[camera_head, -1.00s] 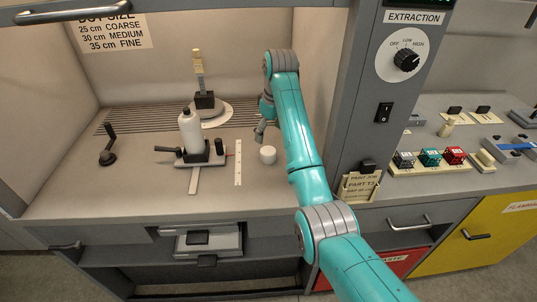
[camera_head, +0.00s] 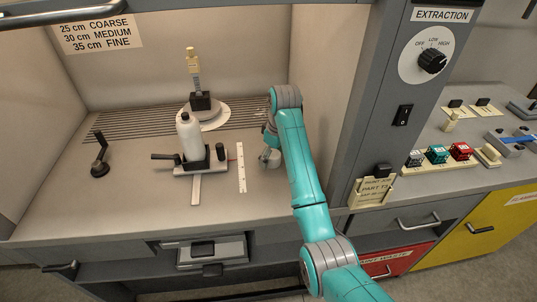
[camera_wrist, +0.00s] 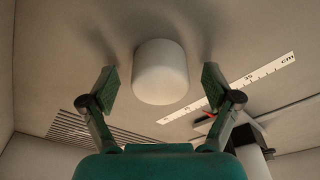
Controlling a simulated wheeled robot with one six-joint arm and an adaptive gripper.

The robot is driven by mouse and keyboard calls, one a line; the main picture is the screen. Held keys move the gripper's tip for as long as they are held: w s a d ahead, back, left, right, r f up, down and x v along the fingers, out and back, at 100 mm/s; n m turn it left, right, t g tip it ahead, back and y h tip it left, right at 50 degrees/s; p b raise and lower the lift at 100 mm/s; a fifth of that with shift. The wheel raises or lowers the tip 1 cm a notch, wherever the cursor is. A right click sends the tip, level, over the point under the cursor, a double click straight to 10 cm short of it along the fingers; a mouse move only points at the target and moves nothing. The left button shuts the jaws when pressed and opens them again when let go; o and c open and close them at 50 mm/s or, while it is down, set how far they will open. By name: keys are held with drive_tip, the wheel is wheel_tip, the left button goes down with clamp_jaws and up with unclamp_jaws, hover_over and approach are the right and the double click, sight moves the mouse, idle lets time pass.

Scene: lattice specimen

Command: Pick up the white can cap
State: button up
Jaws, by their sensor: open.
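The white can cap (camera_wrist: 160,72) is a short plain white cylinder standing on the booth floor. In the wrist view it sits between and just beyond the two fingertips of my gripper (camera_wrist: 158,85), with a gap on each side. My gripper is open and empty. In the head view my gripper (camera_head: 268,150) is low over the cap (camera_head: 272,161), which is partly hidden behind the fingers.
A ruler strip (camera_head: 241,168) lies left of the cap. Further left, a white bottle (camera_head: 190,138) stands in a dark holder on a base. A turntable (camera_head: 212,119) bears an upright specimen at the back. The booth's right wall (camera_head: 325,100) is close to my arm.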

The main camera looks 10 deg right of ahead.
drive_tip(key=c, duration=0.8)
drive_tip(key=shift+c, duration=0.2)
